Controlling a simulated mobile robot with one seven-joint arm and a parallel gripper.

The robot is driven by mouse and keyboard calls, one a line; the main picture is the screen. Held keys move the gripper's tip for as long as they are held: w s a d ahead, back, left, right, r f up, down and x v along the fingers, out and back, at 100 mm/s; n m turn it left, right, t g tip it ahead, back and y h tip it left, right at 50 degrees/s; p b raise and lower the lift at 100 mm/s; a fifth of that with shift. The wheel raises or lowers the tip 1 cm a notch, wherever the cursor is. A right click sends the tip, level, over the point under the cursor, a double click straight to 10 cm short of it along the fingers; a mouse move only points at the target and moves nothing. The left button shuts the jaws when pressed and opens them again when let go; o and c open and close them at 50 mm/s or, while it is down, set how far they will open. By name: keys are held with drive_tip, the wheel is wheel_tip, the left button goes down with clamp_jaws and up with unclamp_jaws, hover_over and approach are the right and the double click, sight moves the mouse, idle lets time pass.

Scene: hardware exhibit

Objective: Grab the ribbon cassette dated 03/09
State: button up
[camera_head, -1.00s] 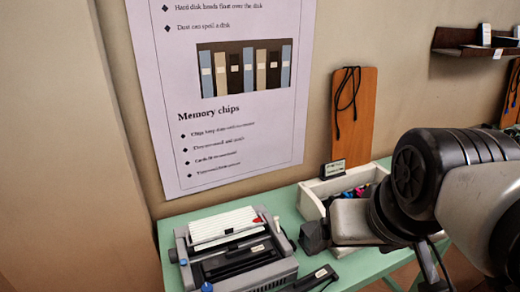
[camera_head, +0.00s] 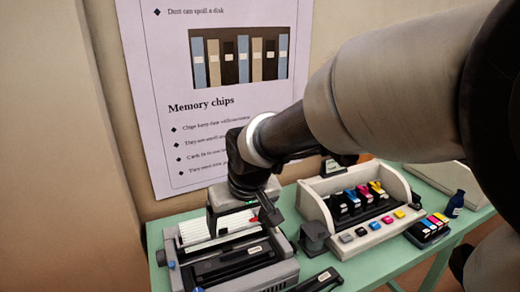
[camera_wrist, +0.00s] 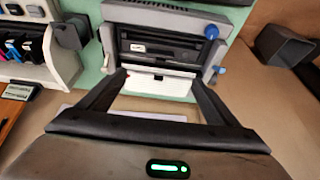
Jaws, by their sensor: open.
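A grey dot-matrix printer (camera_head: 286,270) with blue knobs stands on the green table, white paper at its back. A dark ribbon cassette (camera_head: 222,263) with a small white label lies in its front bay; it also shows in the wrist view (camera_wrist: 160,48). A second dark cassette (camera_head: 322,282) with a white label lies on the table to the printer's right, cut by the frame edge. I cannot read either date. My gripper (camera_head: 241,215) is open and empty above the printer's paper. In the wrist view its fingers (camera_wrist: 160,78) spread either side of the paper.
A white inkjet printer (camera_head: 312,207) with coloured cartridges stands to the right, with a dark block (camera_head: 313,236) beside it. A cartridge set (camera_head: 428,229) and a dark bottle (camera_head: 456,204) lie farther right. The wall poster (camera_head: 230,110) is close behind.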

drive_tip(key=b, duration=0.1)
hover_over(233, 252)
drive_tip(key=s, duration=0.2)
wheel_tip(233, 252, down, 11)
drive_tip(key=f, duration=0.3)
drive_tip(key=w+f, duration=0.1)
drive_tip(key=shift+d+f+b, duration=0.3)
drive_tip(key=shift+w+a+f, duration=0.1)
drive_tip(key=shift+w+f, duration=0.1)
drive_tip(key=shift+f, duration=0.2)
drive_tip(key=c, duration=1.2)
